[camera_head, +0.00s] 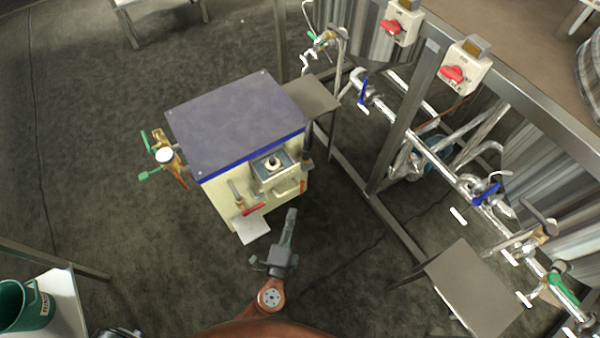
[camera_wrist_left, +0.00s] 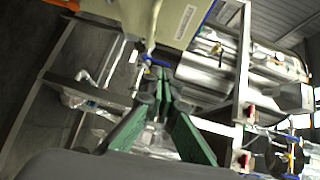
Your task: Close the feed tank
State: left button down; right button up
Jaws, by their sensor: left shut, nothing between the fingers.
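No label marks a tank as the feed tank. A cream box (camera_head: 290,205) with a flat dark purple-grey top (camera_head: 230,118) and blue edge stands mid-picture, with a red-handled valve (camera_head: 253,209) low on its front. Metal tanks (camera_head: 372,35) stand in a frame at the right. Their pipework carries a blue-handled valve (camera_head: 363,92), another blue handle (camera_head: 487,194) and a green handle (camera_head: 563,289). My left gripper (camera_head: 291,212) is shut and empty, just in front of the box. Its green-padded fingers (camera_wrist_left: 162,88) show in the wrist view. My right gripper is not in view.
Switch boxes with red knobs (camera_head: 392,27) (camera_head: 453,74) sit on the frame's top rail. A brass valve with green handles (camera_head: 165,157) is left of the box. A grey step (camera_head: 476,288) is at lower right, a green jug (camera_head: 22,305) at lower left.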

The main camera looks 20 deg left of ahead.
aim_at(284, 165)
pick_arm(q)
jog(key=shift+t, duration=0.5)
jog(key=w+a+r, duration=0.1)
jog(key=w, duration=0.3)
jog(key=w+r+b, duration=0.1)
jog(key=w, duration=0.3)
jog(key=w+a+r+b, duration=0.1)
jog(key=w, duration=0.2)
jog(key=shift+w+a, duration=0.3)
jog(key=shift+w, duration=0.1)
jog(key=shift+w+a, duration=0.4)
jog(key=shift+a, duration=0.1)
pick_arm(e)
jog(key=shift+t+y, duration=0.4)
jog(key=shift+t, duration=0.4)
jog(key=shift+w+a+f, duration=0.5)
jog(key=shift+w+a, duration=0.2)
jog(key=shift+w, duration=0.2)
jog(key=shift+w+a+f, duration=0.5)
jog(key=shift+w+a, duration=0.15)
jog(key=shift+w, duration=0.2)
